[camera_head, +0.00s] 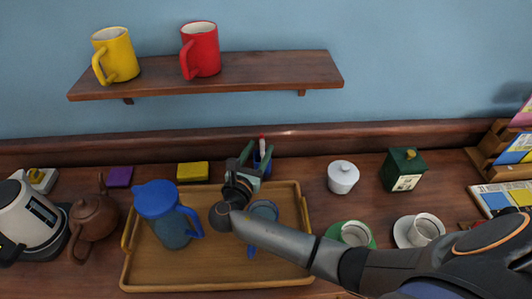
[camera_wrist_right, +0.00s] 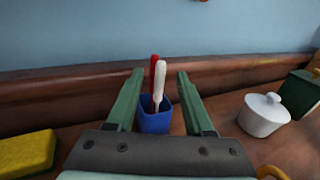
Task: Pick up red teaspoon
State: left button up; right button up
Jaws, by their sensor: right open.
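The red teaspoon (camera_wrist_right: 153,76) stands upright in a small blue cup (camera_wrist_right: 155,122), beside a white utensil (camera_wrist_right: 161,85). In the head view the cup (camera_head: 262,160) stands behind the wooden tray, near the wall, with the red and white tips showing above it. My right gripper (camera_head: 248,158) is open, over the back of the tray and just in front of the cup. In the right wrist view its two green fingers (camera_wrist_right: 158,90) lie on either side of the cup and utensils, not visibly touching them. The teaspoon's lower end is hidden inside the cup. My left gripper is out of view.
A wooden tray (camera_head: 150,272) holds a blue pitcher (camera_head: 168,215) and a blue item partly behind my arm. A yellow block (camera_head: 193,172) lies left of the cup. A white lidded jar (camera_head: 343,178) and green box (camera_head: 405,170) stand to the right. A shelf (camera_head: 240,75) holds two mugs above.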

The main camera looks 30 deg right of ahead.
jog(key=shift+w+d, duration=0.15)
jog(key=shift+d, duration=0.05)
jog(key=shift+c, duration=0.4)
grip_shut()
dwell(1.1)
